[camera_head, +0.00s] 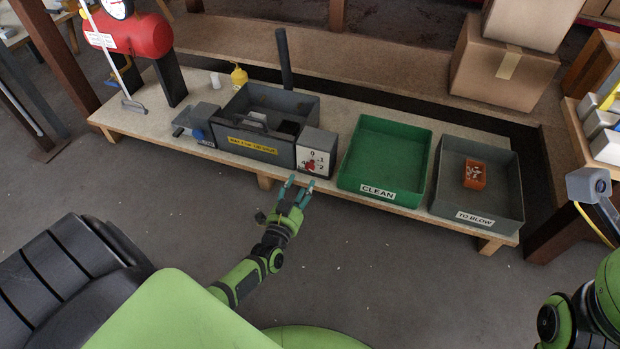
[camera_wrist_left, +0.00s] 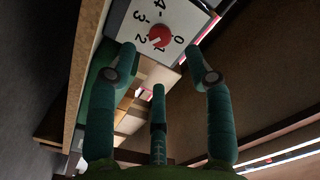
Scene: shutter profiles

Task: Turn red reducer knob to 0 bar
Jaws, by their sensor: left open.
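The red reducer knob (camera_head: 310,166) sits on a white dial panel (camera_head: 319,157) on the front of a dark box. In the left wrist view the knob (camera_wrist_left: 159,36) is near the top, ringed by the numbers 0 to 4. Which number it points at is hard to tell. My left gripper (camera_head: 297,188) is open and empty, just in front of and below the panel. In the left wrist view its fingers (camera_wrist_left: 162,68) are spread, with the knob beyond their tips and not touched. My right gripper is not visible; only part of my right arm shows.
Right of the panel are a green tray labelled CLEAN (camera_head: 347,184) and a grey tray labelled TO BLOW (camera_head: 510,205) holding an orange block (camera_head: 475,175). A grey bin (camera_head: 245,150) stands left of it. The floor in front of the low bench (camera_head: 230,158) is clear.

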